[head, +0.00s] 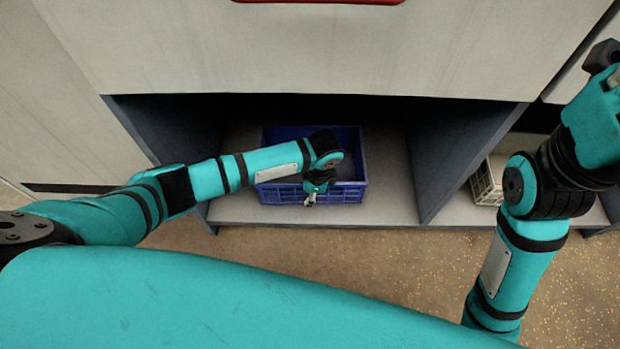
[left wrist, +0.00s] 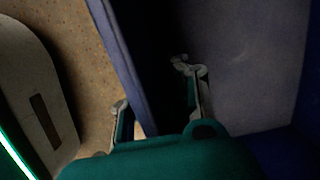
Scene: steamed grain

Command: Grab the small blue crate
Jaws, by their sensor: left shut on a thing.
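The small blue crate (head: 345,194) sits on the bottom shelf of the middle compartment, its open top facing up. My left arm reaches over it from the left. My left gripper (head: 311,199) is at the crate's front wall. In the left wrist view the blue wall (left wrist: 123,62) runs between the two fingers of the left gripper (left wrist: 155,96), one finger outside and one inside. The gripper is shut on this wall.
The bottom shelf (head: 392,207) has bare room right of the crate. A divider (head: 455,160) separates it from a compartment with a pale crate (head: 487,183). A cabinet front (head: 300,55) overhangs the opening. Speckled floor (head: 400,265) lies in front.

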